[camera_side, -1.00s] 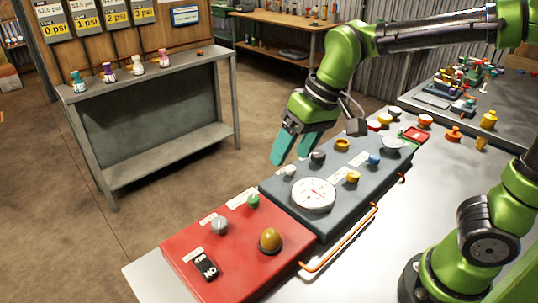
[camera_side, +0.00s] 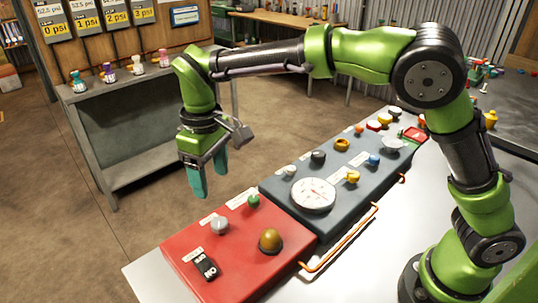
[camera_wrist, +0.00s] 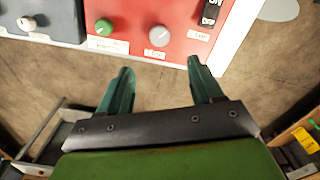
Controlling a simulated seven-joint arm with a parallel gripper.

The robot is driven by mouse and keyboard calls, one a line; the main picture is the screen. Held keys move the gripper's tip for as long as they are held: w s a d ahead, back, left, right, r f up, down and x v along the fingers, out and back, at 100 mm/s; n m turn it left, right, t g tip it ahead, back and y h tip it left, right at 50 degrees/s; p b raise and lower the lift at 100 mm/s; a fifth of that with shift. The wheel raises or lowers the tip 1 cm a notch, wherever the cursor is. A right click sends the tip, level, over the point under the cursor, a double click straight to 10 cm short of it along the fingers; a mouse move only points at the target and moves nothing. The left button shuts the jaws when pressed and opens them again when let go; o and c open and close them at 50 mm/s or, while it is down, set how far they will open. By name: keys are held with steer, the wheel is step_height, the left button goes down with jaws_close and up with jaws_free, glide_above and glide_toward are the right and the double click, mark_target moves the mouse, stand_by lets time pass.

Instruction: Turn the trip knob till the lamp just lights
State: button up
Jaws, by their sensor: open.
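The red panel (camera_side: 190,249) carries a grey round knob (camera_side: 219,225) and a green knob (camera_side: 253,201). Both also show in the wrist view, grey (camera_wrist: 158,34) and green (camera_wrist: 104,26). Their labels are too small to read, so I cannot tell which is the trip knob. An amber dome lamp (camera_side: 270,240) sits on the same panel and looks unlit; it is out of the wrist view. My gripper (camera_side: 210,184) is open and empty, its teal fingers pointing down, above and behind the panel's far edge. In the wrist view the fingertips (camera_wrist: 160,68) stand apart, short of the grey knob.
A black rocker switch (camera_side: 206,266) is on the red panel's near corner. The dark grey panel (camera_side: 275,187) beside it holds a white dial gauge (camera_side: 313,194) and several knobs. An orange pipe (camera_side: 340,242) runs along the front. A grey shelf (camera_side: 130,185) stands behind.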

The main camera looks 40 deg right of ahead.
mark_target(218, 221)
step_height(218, 221, down, 12)
steer(key=shift+f, duration=0.25)
steer(key=c, duration=1.1)
steer(key=shift+r+m, duration=0.1)
steer(key=shift+m, duration=2.8)
